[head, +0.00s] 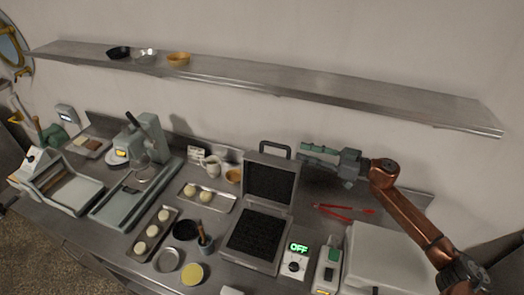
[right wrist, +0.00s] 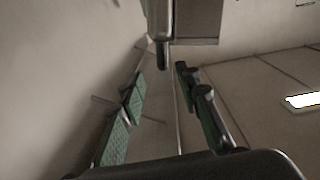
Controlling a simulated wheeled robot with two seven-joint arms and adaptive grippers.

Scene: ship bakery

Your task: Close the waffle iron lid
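The waffle iron stands open on the counter. Its lid (head: 270,181) is raised nearly upright, showing a dark grid, and its dark base plate (head: 257,235) faces up. The lid handle (head: 277,145) is a dark bar at the lid's top. My right gripper (head: 306,155) is just right of the lid's upper edge, fingers pointing left. In the right wrist view its green-padded fingers (right wrist: 165,90) are spread apart with nothing gripped. A grey part with a dark rounded end, seemingly the lid and handle, shows beyond the fingertips. My left gripper is not in view.
Red tongs (head: 345,211) lie right of the lid. A control box with a green "OFF" display (head: 298,248) stands right of the base. Dough trays (head: 207,197) and a brush cup (head: 205,243) are to the left. A shelf (head: 260,80) runs above the counter.

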